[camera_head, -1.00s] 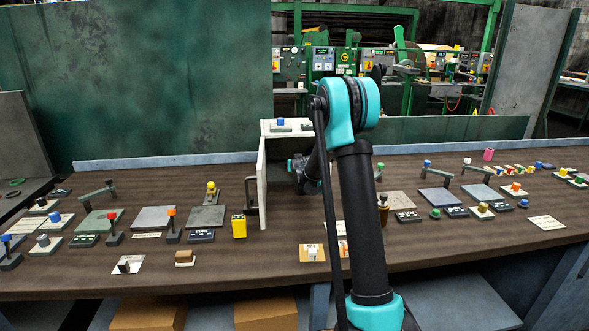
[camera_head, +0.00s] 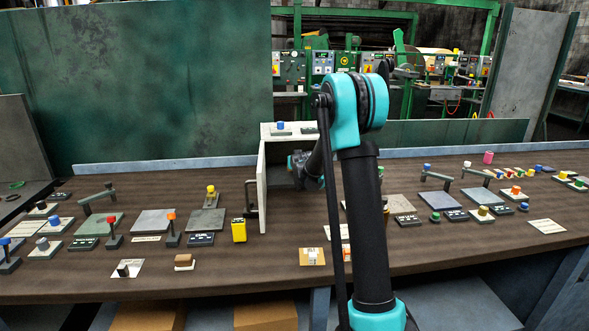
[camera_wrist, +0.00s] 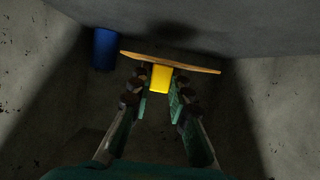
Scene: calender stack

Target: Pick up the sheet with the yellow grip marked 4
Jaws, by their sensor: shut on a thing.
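In the wrist view, a yellow grip (camera_wrist: 160,79) stands out from a thin orange-brown sheet (camera_wrist: 185,65), seen nearly edge-on. My gripper (camera_wrist: 160,88) has its two fingers on either side of the yellow grip and is shut on it. No number can be read on the grip. In the head view, my wrist reaches into the open white cabinet (camera_head: 268,131). My fingers, the sheet and its grip are hidden there.
A blue cylinder (camera_wrist: 105,49) stands left of the sheet inside the grey enclosure. The cabinet door (camera_head: 262,187) stands open toward the front. A yellow block (camera_head: 239,230) lies on the table near it. Several plates and knobs crowd both sides.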

